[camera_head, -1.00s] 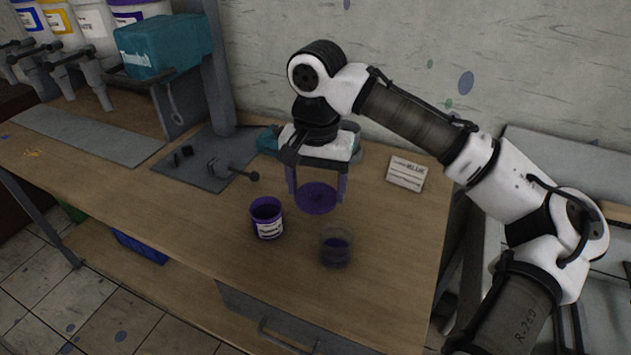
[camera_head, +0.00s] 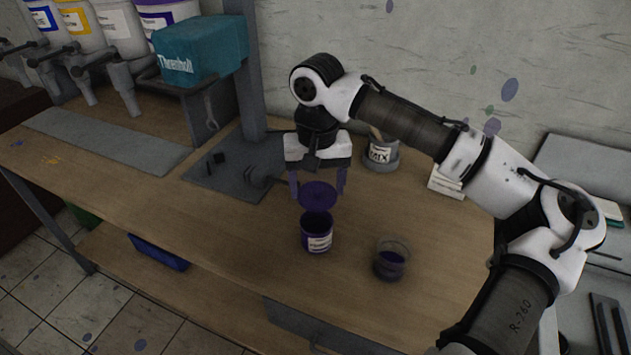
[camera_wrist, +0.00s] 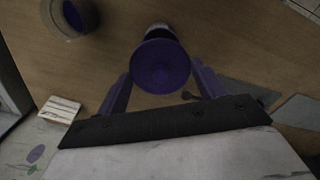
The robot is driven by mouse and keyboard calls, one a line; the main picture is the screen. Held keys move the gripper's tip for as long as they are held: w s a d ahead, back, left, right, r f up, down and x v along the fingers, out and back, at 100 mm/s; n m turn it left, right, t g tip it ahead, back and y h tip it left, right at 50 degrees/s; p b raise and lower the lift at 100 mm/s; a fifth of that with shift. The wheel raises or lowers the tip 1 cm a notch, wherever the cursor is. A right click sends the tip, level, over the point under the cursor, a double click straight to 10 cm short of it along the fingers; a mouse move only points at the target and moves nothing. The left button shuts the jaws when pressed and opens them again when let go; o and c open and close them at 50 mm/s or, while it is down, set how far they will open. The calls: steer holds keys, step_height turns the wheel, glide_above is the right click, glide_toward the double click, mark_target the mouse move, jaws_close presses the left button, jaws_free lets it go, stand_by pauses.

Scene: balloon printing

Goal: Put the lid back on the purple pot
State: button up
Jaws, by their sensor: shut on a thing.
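The purple pot (camera_head: 317,236), with a white label, stands upright on the wooden table in the head view. Its rim shows in the wrist view (camera_wrist: 158,29), mostly hidden behind the lid. My gripper (camera_head: 318,192) is shut on the round purple lid (camera_head: 318,195), with one purple finger at each side of it. In the head view the lid is tilted and its lower edge overlaps the back of the pot's opening. In the wrist view the lid (camera_wrist: 160,66) sits between the fingers. I cannot tell whether lid and pot touch.
A clear cup with purple liquid (camera_head: 391,262) stands right of the pot. A grey MIX container (camera_head: 381,153) and a white card (camera_head: 446,182) are behind on the right. A dark metal press base (camera_head: 225,172) is at left. The table front is clear.

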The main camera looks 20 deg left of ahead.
steer(key=shift+f+b, duration=2.55)
steer(key=shift+f, duration=0.7)
steer(key=shift+p, duration=0.65)
steer(key=shift+f+p, duration=0.15)
steer(key=shift+p, duration=0.35)
stand_by(0.4)
steer(key=o, duration=1)
steer(key=shift+o, duration=0.7)
